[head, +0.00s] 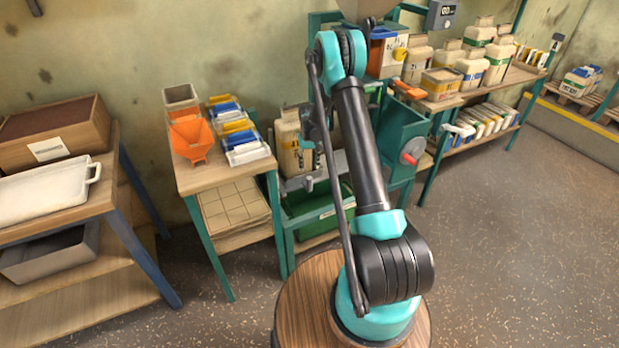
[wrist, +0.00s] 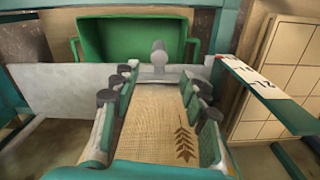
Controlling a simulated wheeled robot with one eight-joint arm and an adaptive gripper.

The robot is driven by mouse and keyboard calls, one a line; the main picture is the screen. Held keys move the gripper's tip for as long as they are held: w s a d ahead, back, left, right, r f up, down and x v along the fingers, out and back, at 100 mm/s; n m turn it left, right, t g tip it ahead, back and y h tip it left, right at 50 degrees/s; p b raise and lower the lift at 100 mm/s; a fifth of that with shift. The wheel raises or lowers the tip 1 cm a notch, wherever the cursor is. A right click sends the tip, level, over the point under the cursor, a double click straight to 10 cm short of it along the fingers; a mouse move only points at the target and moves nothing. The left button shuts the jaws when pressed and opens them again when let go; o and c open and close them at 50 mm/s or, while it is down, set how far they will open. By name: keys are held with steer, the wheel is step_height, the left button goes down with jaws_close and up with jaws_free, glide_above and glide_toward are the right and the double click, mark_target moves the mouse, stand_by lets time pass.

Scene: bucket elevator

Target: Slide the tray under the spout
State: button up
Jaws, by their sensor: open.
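A green tray (head: 325,212) sits low in the teal machine frame beside the small bench; my arm hides part of it. In the wrist view, the open green tray (wrist: 135,38) is at the top, beyond my fingers. My gripper (wrist: 157,82) is open, its two fingers apart and apparently not touching the tray. A beige woven surface with a brown leaf print (wrist: 150,135) shows between the fingers. A grey sheet (wrist: 60,90) crosses behind the left finger. I cannot clearly identify the spout; my arm covers much of the machine in the head view.
A white tray with a handle (head: 45,190) lies on the left table. An orange funnel (head: 190,138) and coloured packets (head: 235,130) are on the small bench. A teal bar with a numbered label (wrist: 265,88) runs close right of my gripper. Floor at right is clear.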

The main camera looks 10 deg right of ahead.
glide_toward(310, 190)
steer(key=f, duration=0.5)
steer(key=w+f, duration=0.1)
steer(key=f, duration=0.2)
steer(key=shift+f, duration=0.15)
stand_by(0.3)
jaws_close()
stand_by(0.4)
